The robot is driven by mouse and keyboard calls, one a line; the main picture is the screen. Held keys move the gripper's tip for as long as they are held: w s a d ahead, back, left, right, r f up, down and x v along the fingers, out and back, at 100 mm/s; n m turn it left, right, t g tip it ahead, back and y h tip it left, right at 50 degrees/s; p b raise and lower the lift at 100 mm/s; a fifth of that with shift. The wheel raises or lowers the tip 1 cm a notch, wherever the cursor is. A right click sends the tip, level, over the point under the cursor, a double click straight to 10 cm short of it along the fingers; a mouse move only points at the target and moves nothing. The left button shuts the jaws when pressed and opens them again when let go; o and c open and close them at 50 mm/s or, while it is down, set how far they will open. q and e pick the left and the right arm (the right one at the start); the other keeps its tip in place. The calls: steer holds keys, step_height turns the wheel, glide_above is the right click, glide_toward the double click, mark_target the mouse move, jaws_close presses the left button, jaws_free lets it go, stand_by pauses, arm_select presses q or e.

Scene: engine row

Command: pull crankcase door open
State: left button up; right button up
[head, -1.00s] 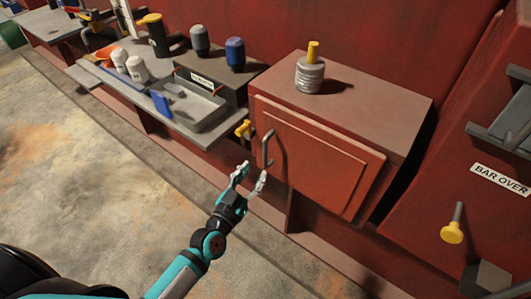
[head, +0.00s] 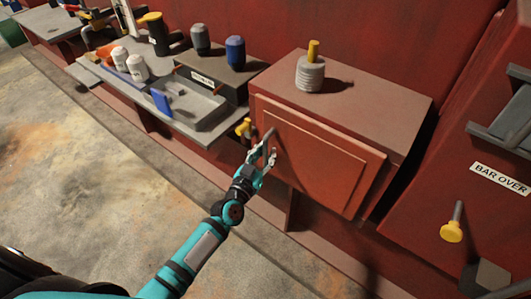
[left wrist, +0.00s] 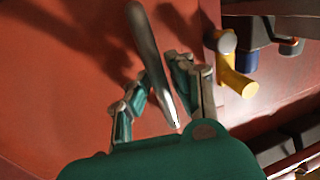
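The crankcase door (head: 325,160) is the raised orange-red panel on the front of a red box. It looks shut. Its grey bar handle (head: 269,136) stands at the door's left edge. My left gripper (head: 262,155) is at this handle. In the left wrist view the handle (left wrist: 152,62) runs between the two fingers of the left gripper (left wrist: 156,90). The fingers are apart, with a gap visible on the left side of the handle. The door surface (left wrist: 60,70) fills the left of that view. My right gripper is not in view.
A yellow knob (head: 244,128) sits just left of the handle and also shows in the left wrist view (left wrist: 236,82). A grey shelf (head: 130,98) with a tray and bottles is at left. A ribbed grey cylinder (head: 310,75) stands on the box. The floor in front is clear.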

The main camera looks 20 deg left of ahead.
arm_select(q)
jaws_close()
stand_by(0.3)
